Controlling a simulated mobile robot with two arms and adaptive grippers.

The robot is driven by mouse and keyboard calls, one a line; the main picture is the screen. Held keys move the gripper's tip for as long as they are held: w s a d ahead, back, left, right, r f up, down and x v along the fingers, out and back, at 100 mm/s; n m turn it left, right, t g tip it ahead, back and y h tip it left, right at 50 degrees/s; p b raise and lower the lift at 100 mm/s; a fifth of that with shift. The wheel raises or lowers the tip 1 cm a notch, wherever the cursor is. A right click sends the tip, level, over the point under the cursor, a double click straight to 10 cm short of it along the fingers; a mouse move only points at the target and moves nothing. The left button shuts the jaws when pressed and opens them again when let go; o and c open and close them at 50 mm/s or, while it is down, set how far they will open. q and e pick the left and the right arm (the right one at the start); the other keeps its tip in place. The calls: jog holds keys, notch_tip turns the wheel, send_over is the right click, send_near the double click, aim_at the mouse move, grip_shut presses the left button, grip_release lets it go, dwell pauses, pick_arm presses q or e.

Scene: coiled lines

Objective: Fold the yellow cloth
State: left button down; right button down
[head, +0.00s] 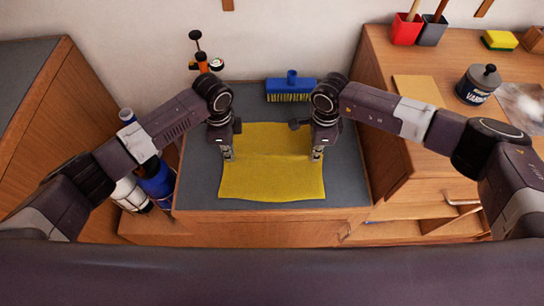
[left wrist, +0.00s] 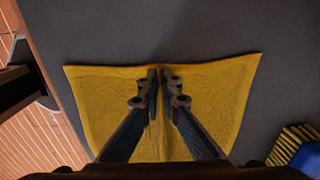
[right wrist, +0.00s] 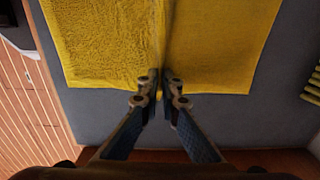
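The yellow cloth (head: 270,180) lies spread on the grey worktop, with a raised crease running left to right across it. My left gripper (head: 228,156) is at the crease's left end, at the cloth's left edge. In the left wrist view its fingers (left wrist: 160,75) are closed around the raised ridge of cloth (left wrist: 105,100). My right gripper (head: 317,156) is at the crease's right end. In the right wrist view its fingers (right wrist: 161,78) are closed with a ridge of cloth (right wrist: 215,45) pinched between them. The cloth on both sides of the crease lies roughly flat.
A blue brush head (head: 291,87) with yellow bristles lies behind the cloth. Bare grey worktop (head: 345,185) surrounds the cloth. A higher wooden counter at right holds a varnish tin (head: 478,86), a sponge (head: 499,40) and red and grey pots (head: 406,30). Bottles (head: 157,180) stand at left.

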jog(key=shift+s, duration=0.1)
dwell(0.5)
